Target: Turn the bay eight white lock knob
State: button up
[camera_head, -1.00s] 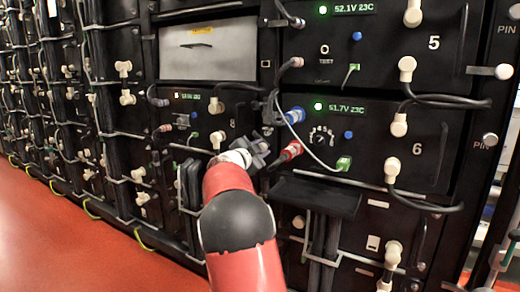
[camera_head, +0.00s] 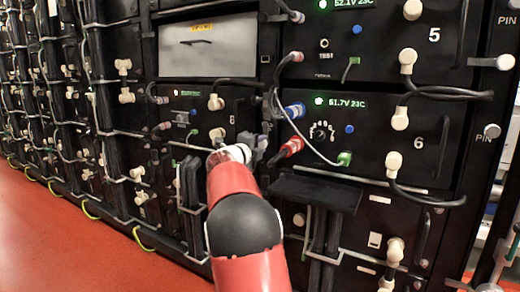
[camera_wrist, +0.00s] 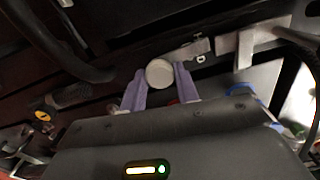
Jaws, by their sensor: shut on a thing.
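The white lock knob (camera_wrist: 159,73) shows in the wrist view as a round white end between two purple fingers. My gripper (camera_wrist: 159,82) is shut on it, one finger against each side.
Bay six (camera_head: 417,147) is to the right, with a blue plug (camera_head: 294,110), a red plug (camera_head: 291,146) and a pale looping cable close to my gripper. A dark shelf (camera_head: 315,193) juts out below. Red floor (camera_head: 60,235) is clear at left.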

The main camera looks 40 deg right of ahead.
jog(key=shift+f+m, duration=0.1)
jog(key=shift+m, duration=0.6)
jog(key=o, duration=1)
jog(key=shift+c, duration=0.2)
jog(key=shift+a, duration=0.1)
jog(key=v, duration=0.7)
jog(key=shift+s+a, duration=0.15)
jog(key=shift+a, duration=0.15)
